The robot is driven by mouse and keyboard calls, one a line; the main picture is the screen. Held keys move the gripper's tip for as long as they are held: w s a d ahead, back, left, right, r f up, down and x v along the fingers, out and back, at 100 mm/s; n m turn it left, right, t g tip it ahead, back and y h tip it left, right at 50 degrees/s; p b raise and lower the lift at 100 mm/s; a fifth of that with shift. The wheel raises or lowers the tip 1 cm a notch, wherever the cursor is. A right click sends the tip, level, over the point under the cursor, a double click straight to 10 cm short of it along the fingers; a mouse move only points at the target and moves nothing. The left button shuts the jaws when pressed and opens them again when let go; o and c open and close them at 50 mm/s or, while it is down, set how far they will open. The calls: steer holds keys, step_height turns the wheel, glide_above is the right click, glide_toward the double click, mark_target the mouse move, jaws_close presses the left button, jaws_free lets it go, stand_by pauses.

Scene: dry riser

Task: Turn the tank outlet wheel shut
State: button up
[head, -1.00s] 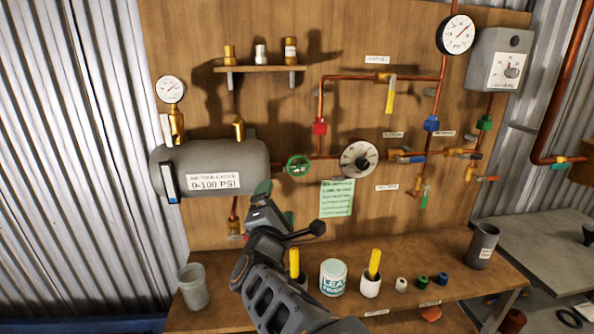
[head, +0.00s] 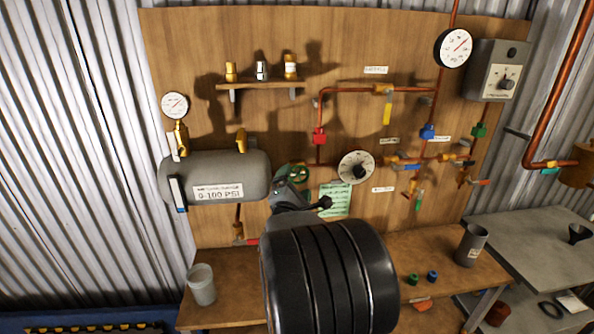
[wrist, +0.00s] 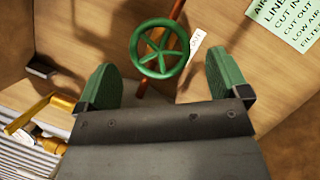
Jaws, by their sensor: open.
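The tank outlet wheel is a small green spoked handwheel (wrist: 160,49) on a copper pipe. In the head view the green wheel (head: 298,174) sits just right of the grey tank (head: 228,190), partly hidden by my gripper. My gripper (wrist: 168,82) is open, with its two green-padded fingers on the left and right below the wheel in the wrist view. The wheel lies ahead of the fingertips, roughly between them sideways, and nothing is held. A small white tag (wrist: 195,43) hangs beside the wheel. Whether the fingers touch the wheel is not shown; they look apart from it.
Copper pipes with several valves (head: 387,108) run across the wooden board. A bench (head: 440,262) with cups lies below; my arm hides part of it.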

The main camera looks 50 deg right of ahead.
mark_target(297, 177)
steer(key=shift+p+x, duration=0.3)
steer(key=shift+x, duration=1.45)
steer(key=shift+c, duration=0.2)
steer(key=c, duration=0.9)
steer(key=shift+o, duration=0.2)
steer(key=shift+m, duration=0.3)
